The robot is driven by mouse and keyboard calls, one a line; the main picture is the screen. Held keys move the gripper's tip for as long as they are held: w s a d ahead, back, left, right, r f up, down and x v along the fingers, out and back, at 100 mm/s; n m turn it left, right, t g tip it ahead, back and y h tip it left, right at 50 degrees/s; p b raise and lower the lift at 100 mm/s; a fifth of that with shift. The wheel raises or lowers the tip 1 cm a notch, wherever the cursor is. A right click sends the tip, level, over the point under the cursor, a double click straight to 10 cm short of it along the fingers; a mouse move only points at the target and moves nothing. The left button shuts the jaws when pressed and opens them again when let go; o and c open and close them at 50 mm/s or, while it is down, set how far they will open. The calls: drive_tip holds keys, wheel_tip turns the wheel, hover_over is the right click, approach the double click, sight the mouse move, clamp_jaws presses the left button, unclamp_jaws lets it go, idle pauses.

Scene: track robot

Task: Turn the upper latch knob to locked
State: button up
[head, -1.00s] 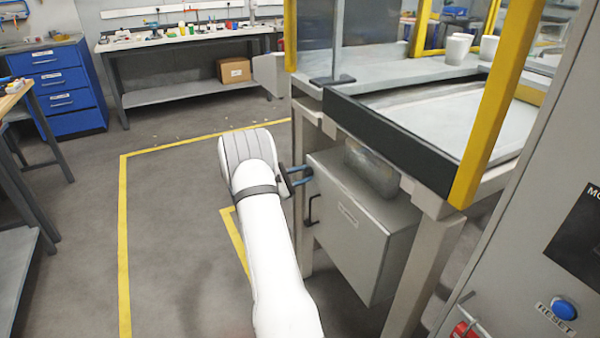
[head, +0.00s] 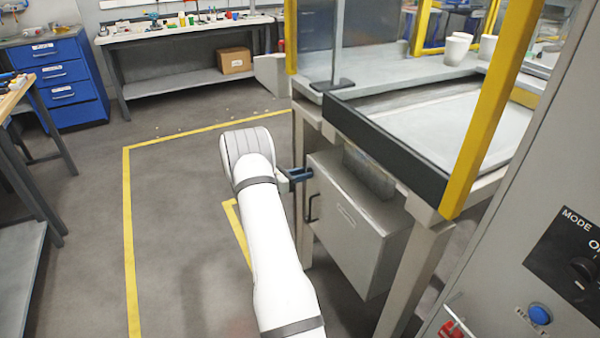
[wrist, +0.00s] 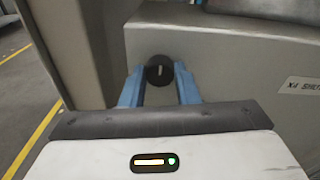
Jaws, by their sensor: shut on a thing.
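The upper latch knob (wrist: 159,71) is a small black round knob with a pale mark that looks close to upright in the wrist view. It sits on the grey face of the cabinet (wrist: 225,75). My gripper (wrist: 159,80) has its two blue fingers on either side of the knob, shut on it. In the head view my gripper (head: 303,174) is at the upper left edge of the cabinet (head: 360,225), and the knob is hidden there. A black door handle (head: 312,207) is just below.
A bench frame with a yellow post (head: 490,110) stands above the cabinet. A control panel with a blue button (head: 539,314) is at the right. A workbench (head: 185,40) and blue drawers (head: 65,75) stand at the back. The floor to the left (head: 175,230) is clear.

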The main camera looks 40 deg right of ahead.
drive_tip(key=shift+w+r+n, duration=0.25)
drive_tip(key=shift+r+n, duration=0.05)
idle(0.4)
drive_tip(key=o, duration=1)
drive_tip(key=shift+f, duration=0.2)
drive_tip(key=shift+s, duration=0.1)
drive_tip(key=v, duration=0.7)
drive_tip(key=shift+a, duration=0.4)
